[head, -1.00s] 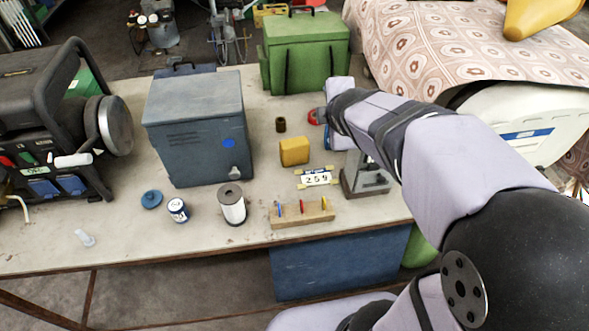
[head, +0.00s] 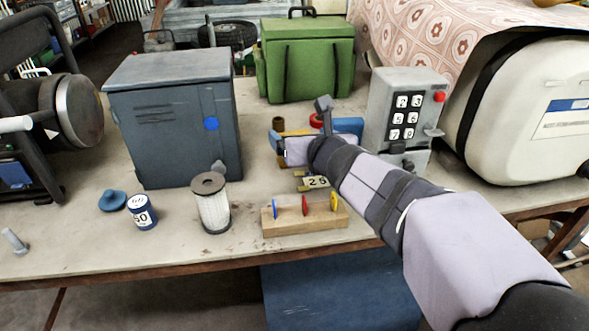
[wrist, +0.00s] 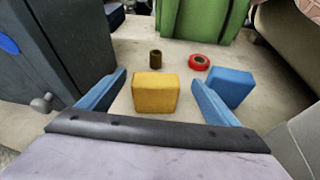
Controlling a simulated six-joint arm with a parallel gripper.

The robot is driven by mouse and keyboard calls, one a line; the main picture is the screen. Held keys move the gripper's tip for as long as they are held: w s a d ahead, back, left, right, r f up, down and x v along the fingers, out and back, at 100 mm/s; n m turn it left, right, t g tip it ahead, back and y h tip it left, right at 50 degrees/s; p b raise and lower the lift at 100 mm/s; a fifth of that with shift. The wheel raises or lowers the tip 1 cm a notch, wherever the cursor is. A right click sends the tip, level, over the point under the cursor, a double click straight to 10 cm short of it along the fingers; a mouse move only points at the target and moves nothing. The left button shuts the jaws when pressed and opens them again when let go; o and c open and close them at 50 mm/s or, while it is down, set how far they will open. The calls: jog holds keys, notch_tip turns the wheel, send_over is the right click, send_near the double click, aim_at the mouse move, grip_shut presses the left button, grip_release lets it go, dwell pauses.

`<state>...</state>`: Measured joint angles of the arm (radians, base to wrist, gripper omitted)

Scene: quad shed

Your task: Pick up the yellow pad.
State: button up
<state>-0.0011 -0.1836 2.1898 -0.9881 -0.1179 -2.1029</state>
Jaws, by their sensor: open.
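The yellow pad (wrist: 155,93) is a thick block standing on the bench, in the middle of the wrist view. My gripper (wrist: 159,78) is open, with one blue finger to each side of the pad and a gap visible on both sides. Nothing is held. In the head view my gripper (head: 279,142) covers most of the pad, and only slivers of yellow (head: 296,133) show around it. How far the fingers reach down beside the pad is not clear.
A blue block (wrist: 231,86) stands just right of the right finger. A red ring (wrist: 199,62) and a brown cup (wrist: 155,58) lie beyond the pad. The dark grey cabinet (head: 175,120) is to the left. A wooden block with coloured pegs (head: 304,216) lies in front.

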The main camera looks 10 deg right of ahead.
jog(key=shift+s+a+f+n+b, duration=0.15)
jog(key=shift+f+n+b, duration=0.15)
jog(key=shift+f, duration=0.5)
jog(key=shift+s+a+f+n+b, duration=0.15)
jog(key=shift+f+n+b, duration=0.15)
jog(key=shift+f, duration=0.45)
jog(key=shift+b+x, duration=1.05)
jog(key=shift+x, duration=2.15)
jog(key=shift+w+a+f, duration=0.1)
jog(key=shift+w+f, duration=0.15)
jog(key=shift+w, duration=0.2)
jog(key=c, duration=1.1)
